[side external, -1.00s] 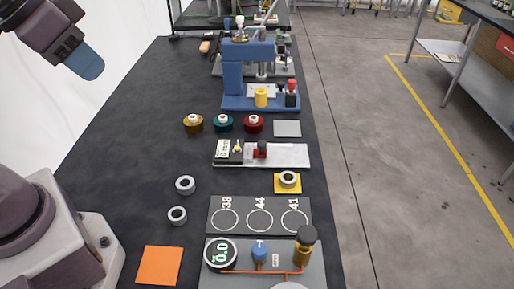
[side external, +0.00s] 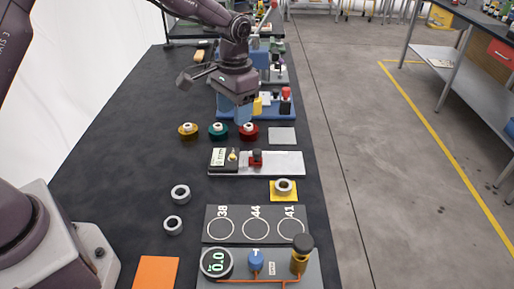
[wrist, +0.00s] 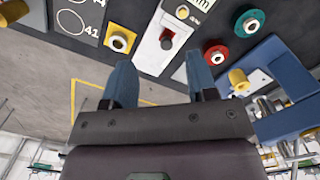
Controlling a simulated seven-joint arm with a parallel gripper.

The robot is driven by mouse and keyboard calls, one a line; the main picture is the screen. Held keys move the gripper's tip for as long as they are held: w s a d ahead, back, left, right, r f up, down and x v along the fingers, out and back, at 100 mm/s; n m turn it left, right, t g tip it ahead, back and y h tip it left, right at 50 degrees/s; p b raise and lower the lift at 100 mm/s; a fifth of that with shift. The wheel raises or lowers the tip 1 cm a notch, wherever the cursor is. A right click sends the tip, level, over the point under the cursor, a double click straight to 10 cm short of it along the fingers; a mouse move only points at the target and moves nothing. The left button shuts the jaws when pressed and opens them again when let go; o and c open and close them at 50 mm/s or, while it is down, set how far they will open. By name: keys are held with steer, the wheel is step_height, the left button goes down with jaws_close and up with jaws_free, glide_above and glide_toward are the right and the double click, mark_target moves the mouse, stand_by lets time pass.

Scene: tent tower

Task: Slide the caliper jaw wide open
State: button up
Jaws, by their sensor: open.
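The caliper is a pale flat bar (side external: 282,163) with a dark block carrying a small display at its left end. A dark jaw with a red knob (side external: 256,158) sits on the bar, close beside that block. In the wrist view the red knob (wrist: 167,40) shows on the white bar, beyond and between my fingertips. My gripper (side external: 237,118) hangs behind the caliper, above the coloured spools. Its blue fingers (wrist: 160,75) are spread apart with nothing between them, and it does not touch the knob.
Gold (side external: 188,130), teal (side external: 218,130) and red (side external: 249,131) spools stand behind the caliper. A blue press (side external: 266,108) stands farther back. A ring on a yellow pad (side external: 284,189) and a grey plate with circles (side external: 256,225) lie in front. The table's left side is mostly clear.

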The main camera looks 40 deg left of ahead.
glide_above(257, 151)
steer(key=s, duration=0.2)
step_height(257, 151, down, 3)
steer(key=w+r, duration=0.1)
steer(key=w, duration=0.1)
steer(key=shift+t, duration=0.3)
step_height(257, 151, down, 13)
steer(key=shift+r, duration=0.2)
